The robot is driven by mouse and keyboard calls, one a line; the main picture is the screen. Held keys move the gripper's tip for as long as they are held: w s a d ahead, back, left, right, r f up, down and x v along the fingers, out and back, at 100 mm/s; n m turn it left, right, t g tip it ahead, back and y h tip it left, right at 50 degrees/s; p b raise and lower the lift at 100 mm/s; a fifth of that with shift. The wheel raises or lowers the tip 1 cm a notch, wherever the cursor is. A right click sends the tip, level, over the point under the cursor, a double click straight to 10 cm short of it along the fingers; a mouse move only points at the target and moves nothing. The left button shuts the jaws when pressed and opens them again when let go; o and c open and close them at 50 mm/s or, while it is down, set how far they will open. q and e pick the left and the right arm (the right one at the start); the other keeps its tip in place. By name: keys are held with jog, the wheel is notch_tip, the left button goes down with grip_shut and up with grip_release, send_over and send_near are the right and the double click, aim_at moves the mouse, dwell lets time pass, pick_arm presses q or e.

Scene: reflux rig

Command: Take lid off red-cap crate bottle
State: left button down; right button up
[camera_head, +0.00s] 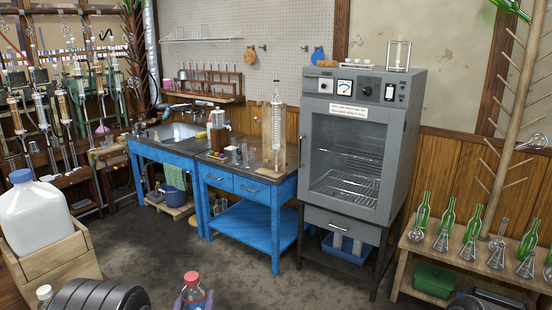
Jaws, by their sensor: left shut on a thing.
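The red-cap bottle (194,293) stands upright at the bottom edge of the head view, left of centre. Its red cap (192,278) is on top, and its lower part is cut off by the frame. My left gripper (194,304) is at the bottle's body below the cap, shut on it, with only small parts of it showing at the bottom edge. My dark left arm link shows to its left. My right gripper is not in view.
A wooden crate (52,262) with a big white blue-capped jug (34,212) stands at left, a small white-capped bottle (44,292) in front. Blue workbenches (244,223), a grey oven (360,150) and a shelf of green bottles (405,245) stand beyond. The floor between is clear.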

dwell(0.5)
pick_arm(q)
jog(key=shift+s+d+f+m+h, duration=0.2)
jog(key=shift+d+m+h, duration=0.25)
jog(key=shift+h, duration=0.15)
jog(key=s+d+f+m+g+h, duration=0.1)
jog(key=s+d+m+g+h, duration=0.3)
jog(key=d+m+g+h, duration=0.1)
jog(key=s+d+f+m+g+h, duration=0.1)
jog(key=s+d+m+g+h, duration=0.3)
jog(key=d+h, duration=0.5)
jog(key=d+m, duration=0.2)
jog(key=d, duration=0.1)
jog(key=shift+f+m+g+h, duration=0.2)
jog(key=shift+m+g+h, duration=0.15)
jog(key=shift+g+h, duration=0.05)
